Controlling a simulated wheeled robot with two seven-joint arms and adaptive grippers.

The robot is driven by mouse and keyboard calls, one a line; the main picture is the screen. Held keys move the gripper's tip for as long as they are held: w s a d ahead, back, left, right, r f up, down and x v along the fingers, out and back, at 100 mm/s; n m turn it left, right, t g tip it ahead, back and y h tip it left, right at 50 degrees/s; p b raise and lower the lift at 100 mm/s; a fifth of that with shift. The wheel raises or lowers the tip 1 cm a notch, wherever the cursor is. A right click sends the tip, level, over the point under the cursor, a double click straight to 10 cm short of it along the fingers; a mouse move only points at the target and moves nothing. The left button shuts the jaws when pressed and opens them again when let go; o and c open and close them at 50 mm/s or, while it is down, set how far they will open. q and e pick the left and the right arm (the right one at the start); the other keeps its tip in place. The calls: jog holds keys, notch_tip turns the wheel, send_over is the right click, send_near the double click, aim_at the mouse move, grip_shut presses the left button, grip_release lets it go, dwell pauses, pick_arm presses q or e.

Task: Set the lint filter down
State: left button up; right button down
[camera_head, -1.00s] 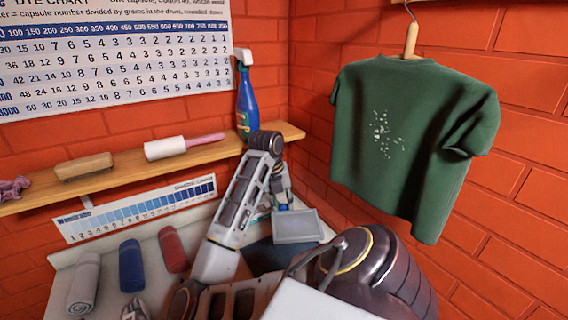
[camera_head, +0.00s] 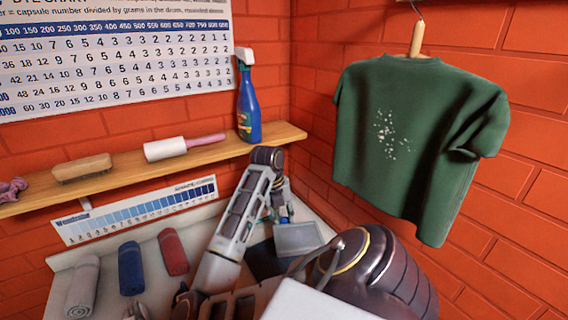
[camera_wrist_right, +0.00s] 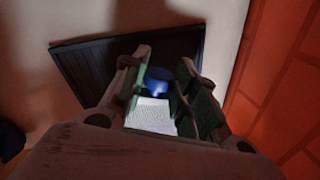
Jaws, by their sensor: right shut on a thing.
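The lint filter is a pale grey framed panel (camera_head: 297,239) with a small blue grip at its top, in the head view beside my right forearm. My right gripper (camera_head: 282,213) is shut on it by the blue grip, partly hidden behind my arm. In the right wrist view, the blue grip (camera_wrist_right: 157,80) and the white mesh (camera_wrist_right: 152,115) show between the fingers (camera_wrist_right: 158,74). Beneath them is a dark ribbed tray or mat (camera_wrist_right: 85,68), which also shows in the head view (camera_head: 264,260). I cannot tell whether the filter touches it.
Rolled towels in grey (camera_head: 84,287), blue (camera_head: 131,268) and red (camera_head: 173,251) lie on the white counter. A wooden shelf (camera_head: 120,174) above holds a brush, a lint roller (camera_head: 165,149) and a blue spray bottle (camera_head: 248,110). A green shirt (camera_head: 415,140) hangs at right.

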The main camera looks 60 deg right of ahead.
jog(key=shift+f, duration=1.65)
jog(key=shift+f, duration=1.9)
jog(key=shift+f, duration=0.2)
jog(key=c, duration=1.1)
grip_release()
jog(key=shift+r, duration=0.2)
jog(key=shift+w+a+r, duration=0.25)
jog(key=shift+w+r, duration=0.05)
jog(key=shift+r, duration=1.65)
jog(key=shift+w+a+r, duration=0.25)
jog(key=shift+w+r, duration=0.05)
jog(key=shift+r, duration=1.7)
jog(key=shift+w+a+r, duration=0.25)
jog(key=shift+w+r, duration=0.05)
jog(key=shift+r, duration=1.65)
